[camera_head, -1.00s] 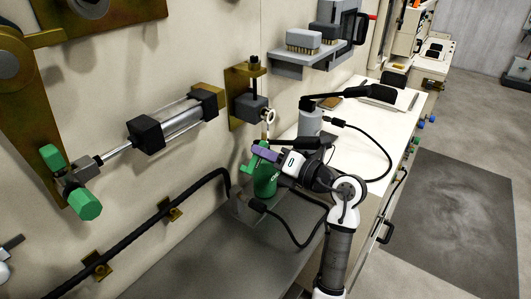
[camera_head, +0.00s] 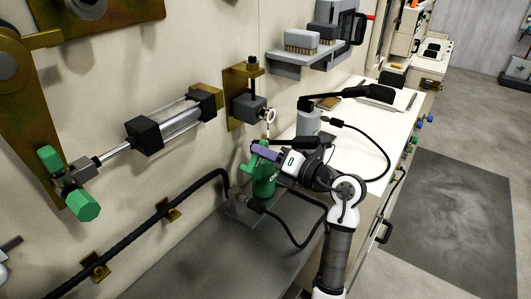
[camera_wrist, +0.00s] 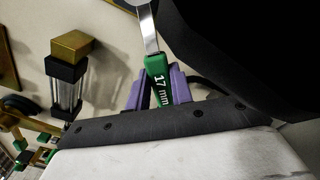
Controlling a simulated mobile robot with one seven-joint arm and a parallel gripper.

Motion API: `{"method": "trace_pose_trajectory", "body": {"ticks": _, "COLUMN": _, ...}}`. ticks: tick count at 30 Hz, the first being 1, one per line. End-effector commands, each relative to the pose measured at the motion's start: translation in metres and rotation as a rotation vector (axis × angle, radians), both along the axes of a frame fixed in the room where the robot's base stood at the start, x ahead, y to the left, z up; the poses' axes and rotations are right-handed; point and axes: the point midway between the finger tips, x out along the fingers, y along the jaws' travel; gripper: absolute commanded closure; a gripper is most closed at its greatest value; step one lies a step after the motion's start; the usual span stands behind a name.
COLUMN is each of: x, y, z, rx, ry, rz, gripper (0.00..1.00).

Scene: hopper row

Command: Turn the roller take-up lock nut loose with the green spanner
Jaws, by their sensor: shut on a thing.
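My gripper (camera_head: 263,152), with purple fingers, is shut on the green spanner. The spanner's green handle (camera_wrist: 158,88), marked 17 mm, sits between the fingers in the wrist view, its metal shank running up to the top edge. In the head view the shank (camera_head: 268,130) points up to a pale ring end (camera_head: 270,115). That end is close beside a dark block (camera_head: 249,107) with a threaded rod (camera_head: 254,66) on a brass wall plate. I cannot make out the lock nut or tell whether the ring touches anything.
A green canister (camera_head: 264,187) stands just below my gripper. A cylinder (camera_head: 175,122) is mounted on the wall to the left. A grey shelf (camera_head: 300,62) with brushes juts out above. A white bench (camera_head: 350,130) with a black-handled tool lies to the right.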

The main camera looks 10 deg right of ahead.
Motion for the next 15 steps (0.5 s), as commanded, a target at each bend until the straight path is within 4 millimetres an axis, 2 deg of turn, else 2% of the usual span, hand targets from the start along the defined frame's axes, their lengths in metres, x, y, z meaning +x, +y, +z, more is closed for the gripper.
{"method": "trace_pose_trajectory", "body": {"ticks": 15, "x": 0.0026, "y": 0.0034, "z": 0.0002, "rx": 0.0, "ry": 0.0, "rz": 0.001, "gripper": 1.0}}
